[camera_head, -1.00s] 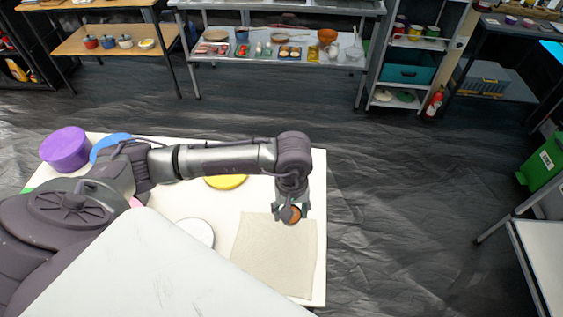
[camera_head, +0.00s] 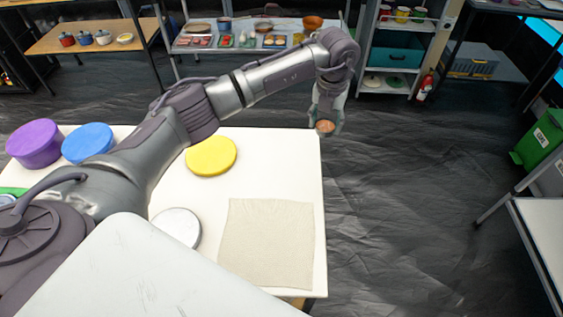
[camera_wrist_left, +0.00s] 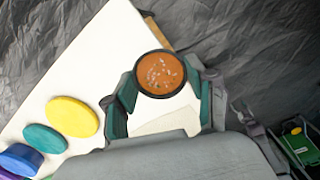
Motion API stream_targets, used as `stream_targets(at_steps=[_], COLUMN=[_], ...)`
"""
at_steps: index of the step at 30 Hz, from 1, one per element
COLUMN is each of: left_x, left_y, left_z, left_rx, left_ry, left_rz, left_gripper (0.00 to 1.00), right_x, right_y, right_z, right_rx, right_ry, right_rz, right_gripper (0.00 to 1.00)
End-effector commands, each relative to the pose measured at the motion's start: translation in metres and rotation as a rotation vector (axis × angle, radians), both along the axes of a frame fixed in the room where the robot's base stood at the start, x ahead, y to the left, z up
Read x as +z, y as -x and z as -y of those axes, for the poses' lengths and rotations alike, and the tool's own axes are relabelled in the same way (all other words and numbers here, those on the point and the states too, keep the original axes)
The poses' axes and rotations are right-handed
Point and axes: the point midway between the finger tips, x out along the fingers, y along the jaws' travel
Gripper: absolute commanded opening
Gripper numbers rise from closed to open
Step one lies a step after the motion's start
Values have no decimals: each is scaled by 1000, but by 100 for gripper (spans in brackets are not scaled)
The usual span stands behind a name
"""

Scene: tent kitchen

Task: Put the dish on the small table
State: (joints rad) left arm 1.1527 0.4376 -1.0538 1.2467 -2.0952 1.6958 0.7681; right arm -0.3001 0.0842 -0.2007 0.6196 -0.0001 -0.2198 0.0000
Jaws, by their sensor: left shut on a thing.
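The dish (camera_head: 325,127) is a small dark-rimmed round bowl with orange-brown food in it. My left gripper (camera_head: 326,115) is shut on it, with a finger on either side. In the left wrist view the dish (camera_wrist_left: 160,73) sits upright between the green finger pads of the gripper (camera_wrist_left: 163,88). In the head view it is raised near the far right corner of the white table (camera_head: 285,165). Another pale table (camera_head: 540,245) stands at the right edge, partly cut off. I cannot tell which is the small table. My right gripper is not in view.
A beige cloth (camera_head: 266,243), a yellow round thing (camera_head: 211,156), a white round lid (camera_head: 177,227), a blue tub (camera_head: 88,142) and a purple tub (camera_head: 34,143) are on the white table. Shelves stand at the back. A green bin (camera_head: 540,138) is at right. Dark floor is open between.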

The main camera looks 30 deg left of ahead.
Motion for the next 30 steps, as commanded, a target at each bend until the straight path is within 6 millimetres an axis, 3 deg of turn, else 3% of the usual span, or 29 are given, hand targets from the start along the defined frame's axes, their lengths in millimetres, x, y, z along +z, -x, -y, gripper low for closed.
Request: stream_targets(at_steps=[5, 21, 26, 30], left_x=[1, -62, -67, -85], left_y=[-4, 51, 55, 56], left_z=[-3, -91, -98, -98], left_rx=[117, 124, 123, 123], left_ry=[-2, -2, 0, -1], left_rz=[1, 1, 3, 2], left_gripper=[37, 37, 37, 37], right_x=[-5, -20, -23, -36], right_y=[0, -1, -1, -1], right_z=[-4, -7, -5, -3], right_rx=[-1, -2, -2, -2], right_ry=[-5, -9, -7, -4], right_rz=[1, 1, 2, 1], right_gripper=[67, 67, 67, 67])
